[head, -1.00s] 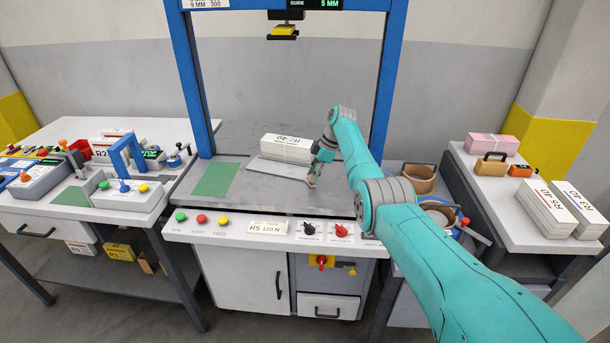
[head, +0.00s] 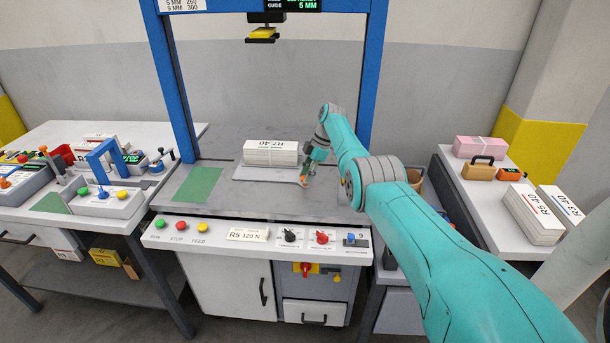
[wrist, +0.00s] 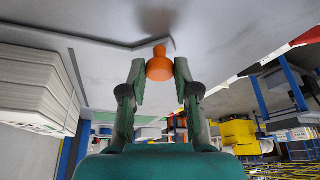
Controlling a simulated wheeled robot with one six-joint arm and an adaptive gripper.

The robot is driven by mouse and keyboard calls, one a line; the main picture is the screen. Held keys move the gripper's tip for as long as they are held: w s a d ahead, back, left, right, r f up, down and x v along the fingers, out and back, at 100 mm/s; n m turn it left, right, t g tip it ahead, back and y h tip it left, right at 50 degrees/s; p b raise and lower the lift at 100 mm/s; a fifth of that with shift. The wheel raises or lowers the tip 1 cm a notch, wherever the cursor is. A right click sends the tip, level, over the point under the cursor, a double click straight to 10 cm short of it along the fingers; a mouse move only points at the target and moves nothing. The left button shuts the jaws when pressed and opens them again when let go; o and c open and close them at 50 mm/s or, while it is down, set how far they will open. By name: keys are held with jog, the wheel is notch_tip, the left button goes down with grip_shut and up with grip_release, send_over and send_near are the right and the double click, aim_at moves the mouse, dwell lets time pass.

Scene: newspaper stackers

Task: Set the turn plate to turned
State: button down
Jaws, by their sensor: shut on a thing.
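The turn plate (head: 258,174) is a flat grey plate on the grey bench top, with a strapped white bundle (head: 268,156) marked R7 40 lying on it. An orange knob (wrist: 159,69) shows in the wrist view, by a corner of the plate outline. My gripper (head: 306,180) is low over the bench at the plate's right front corner. In the wrist view my gripper (wrist: 159,80) has a finger on each side of the knob and is shut on it. The bundle stands at the left of the wrist view, clear of the fingers.
A blue frame (head: 172,90) rises around the bench. A green pad (head: 195,185) lies left of the plate. The front panel has buttons (head: 181,225) and a red dial (head: 322,237). Side tables stand left and right; the bench between pad and plate is clear.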

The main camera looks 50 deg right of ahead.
jog(key=shift+d, duration=0.15)
jog(key=c, duration=0.9)
grip_release()
jog(key=shift+o, duration=0.2)
jog(key=v, duration=1.2)
